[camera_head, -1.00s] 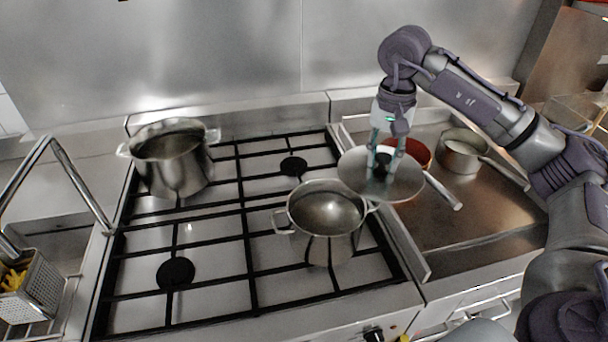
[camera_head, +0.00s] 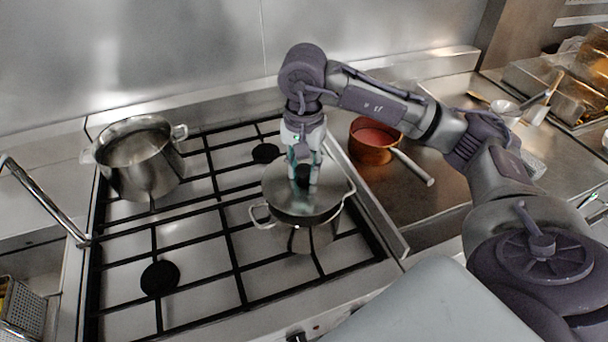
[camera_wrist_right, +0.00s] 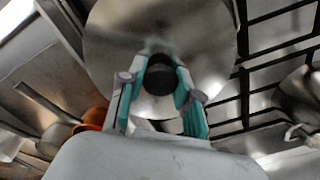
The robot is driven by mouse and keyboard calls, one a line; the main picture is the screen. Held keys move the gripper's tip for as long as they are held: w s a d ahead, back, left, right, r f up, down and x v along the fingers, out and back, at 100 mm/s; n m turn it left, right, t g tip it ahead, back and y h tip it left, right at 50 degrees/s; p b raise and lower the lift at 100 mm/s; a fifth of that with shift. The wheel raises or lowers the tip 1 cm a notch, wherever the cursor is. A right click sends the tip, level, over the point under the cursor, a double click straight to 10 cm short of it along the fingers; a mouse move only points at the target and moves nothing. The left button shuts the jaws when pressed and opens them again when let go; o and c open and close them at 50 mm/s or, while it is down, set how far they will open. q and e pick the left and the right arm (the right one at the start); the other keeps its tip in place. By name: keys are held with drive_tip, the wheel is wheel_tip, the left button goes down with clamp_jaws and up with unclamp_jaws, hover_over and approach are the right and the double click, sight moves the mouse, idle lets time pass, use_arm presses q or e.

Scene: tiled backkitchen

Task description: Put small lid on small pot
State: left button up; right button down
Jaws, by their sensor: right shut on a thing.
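The small lid (camera_head: 322,197) is a round steel disc with a black knob. My right gripper (camera_head: 303,176) is shut on the knob from above. The lid lies over the opening of the small pot (camera_head: 308,238), a steel pot with two side handles on the stove's front right. In the right wrist view the lid (camera_wrist_right: 205,35) fills the top middle, with the knob between my fingers (camera_wrist_right: 160,85). My left gripper is not in view.
A larger steel pot (camera_head: 145,178) stands at the stove's back left. A red-filled saucepan (camera_head: 372,150) stands on the steel counter right of the stove. A fryer basket (camera_head: 22,308) is at the lower left. The stove's front left grate is clear.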

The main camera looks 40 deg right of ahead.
sight(304, 178)
wheel_tip(304, 178, down, 3)
drive_tip(key=shift+f+p, duration=0.2)
drive_tip(key=shift+p, duration=0.5)
drive_tip(key=shift+s+f, duration=0.1)
drive_tip(key=shift+f, duration=0.05)
drive_tip(key=c, duration=0.8)
unclamp_jaws()
drive_tip(key=shift+f, duration=0.1)
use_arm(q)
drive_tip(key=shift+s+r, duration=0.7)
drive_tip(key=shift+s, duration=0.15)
